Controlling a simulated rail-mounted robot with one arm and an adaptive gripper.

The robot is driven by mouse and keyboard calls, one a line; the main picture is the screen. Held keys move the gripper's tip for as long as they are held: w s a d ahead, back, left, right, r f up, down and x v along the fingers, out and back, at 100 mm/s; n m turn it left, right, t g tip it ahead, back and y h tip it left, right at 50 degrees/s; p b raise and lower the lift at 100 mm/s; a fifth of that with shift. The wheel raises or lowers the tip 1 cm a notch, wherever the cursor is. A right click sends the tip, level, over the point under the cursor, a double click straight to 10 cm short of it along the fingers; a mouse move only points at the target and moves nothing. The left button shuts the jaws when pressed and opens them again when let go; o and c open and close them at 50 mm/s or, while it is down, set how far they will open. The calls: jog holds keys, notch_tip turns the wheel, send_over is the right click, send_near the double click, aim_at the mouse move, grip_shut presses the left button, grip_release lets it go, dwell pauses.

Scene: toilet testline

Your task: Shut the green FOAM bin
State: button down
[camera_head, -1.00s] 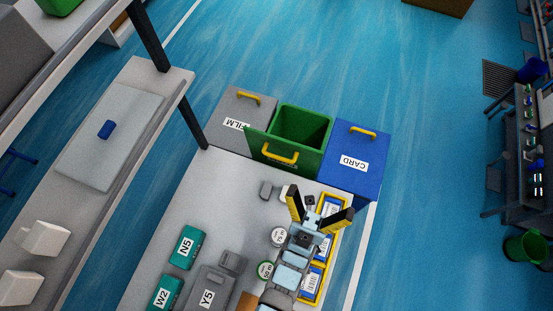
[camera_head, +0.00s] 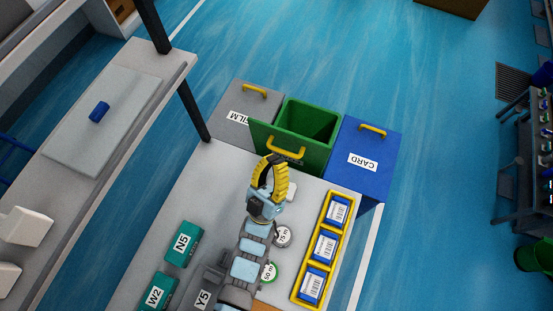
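The green bin (camera_head: 311,119) stands between two other bins, with its dark inside showing. Its green lid panel (camera_head: 262,136), with a yellow handle (camera_head: 286,153), is open on the near side, tilted up and partly covering the grey bin's label. No FOAM label shows. My gripper (camera_head: 270,158) is over the table's far end, just below and left of the yellow handle in the picture. Its yellow-and-black fingers arch together at the tips and look shut, with nothing seen between them. Whether the tips touch the lid is unclear.
The grey FILM bin (camera_head: 242,108) stands left and the blue CARD bin (camera_head: 365,157) right, both closed. The table (camera_head: 212,205) holds green boxes (camera_head: 183,244), round labelled items (camera_head: 283,236) and a yellow tray (camera_head: 296,293) of blue boxes. A dark post (camera_head: 192,108) rises at left.

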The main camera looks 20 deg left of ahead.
jog(key=w+a+f+n+g+b, duration=0.2)
jog(key=a+f+n+b, duration=0.1)
jog(key=a+f, duration=0.25)
jog(key=n+g+h+b, duration=0.2)
jog(key=n+g+b, duration=0.8)
jog(key=b, duration=0.1)
send_near(279, 150)
jog(key=w, duration=0.2)
jog(key=w+b, duration=0.1)
jog(key=w, duration=0.1)
jog(key=w+b, duration=0.1)
jog(key=w, duration=0.1)
jog(key=shift+w+f, duration=0.1)
jog(key=shift+f, duration=0.3)
jog(key=shift+w+a+f, duration=0.15)
jog(key=shift+w+f, duration=0.05)
jog(key=shift+w, duration=0.55)
jog(key=shift+r, duration=0.1)
